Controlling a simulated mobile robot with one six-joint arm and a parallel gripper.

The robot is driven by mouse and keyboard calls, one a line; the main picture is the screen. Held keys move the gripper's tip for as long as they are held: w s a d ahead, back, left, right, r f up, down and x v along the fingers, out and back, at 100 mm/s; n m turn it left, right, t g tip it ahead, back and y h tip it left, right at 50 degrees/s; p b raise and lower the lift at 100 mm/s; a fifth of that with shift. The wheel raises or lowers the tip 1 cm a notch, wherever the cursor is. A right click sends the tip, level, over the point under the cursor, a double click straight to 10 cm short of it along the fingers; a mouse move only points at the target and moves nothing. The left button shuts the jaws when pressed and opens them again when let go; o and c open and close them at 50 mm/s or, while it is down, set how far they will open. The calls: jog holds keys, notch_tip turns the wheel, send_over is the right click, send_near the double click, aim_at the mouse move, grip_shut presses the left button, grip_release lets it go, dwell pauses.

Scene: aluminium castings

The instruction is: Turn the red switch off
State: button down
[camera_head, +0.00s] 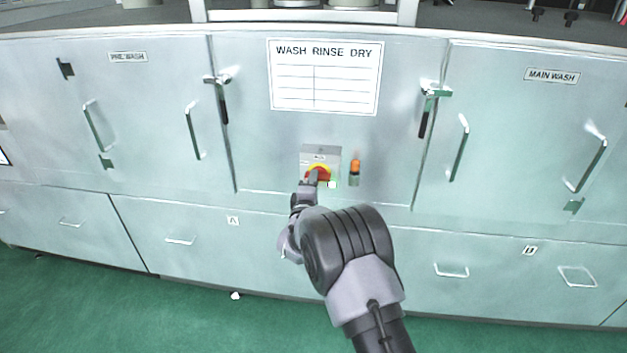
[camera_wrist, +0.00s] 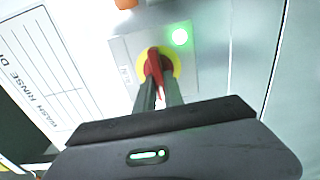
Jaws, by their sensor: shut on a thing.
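The red switch (camera_head: 318,172) is a red rotary handle on a yellow disc, set in a small grey box (camera_head: 321,153) on the front of the washing cabinet. In the wrist view the red handle (camera_wrist: 154,62) stands over the yellow disc (camera_wrist: 171,71), with a lit green lamp (camera_wrist: 180,37) beside it. My gripper (camera_head: 311,180) reaches the switch from the front. In the wrist view my gripper (camera_wrist: 158,80) has its two fingers shut on the red handle, one on each side. The fingers hide part of the handle.
An orange lamp (camera_head: 355,167) sits just right of the switch box. A white "WASH RINSE DRY" sign (camera_head: 325,77) is above it. Door handles (camera_head: 193,131) and latches (camera_head: 429,104) stick out on both sides. The green floor (camera_head: 190,315) in front is mostly clear.

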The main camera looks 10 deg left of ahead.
jog(key=shift+f, duration=0.1)
jog(key=c, duration=1.4)
grip_release()
jog(key=shift+c, duration=0.2)
jog(key=s+p, duration=0.3)
jog(key=s, duration=1.4)
jog(key=shift+s+a, duration=0.25)
jog(key=shift+a, duration=0.05)
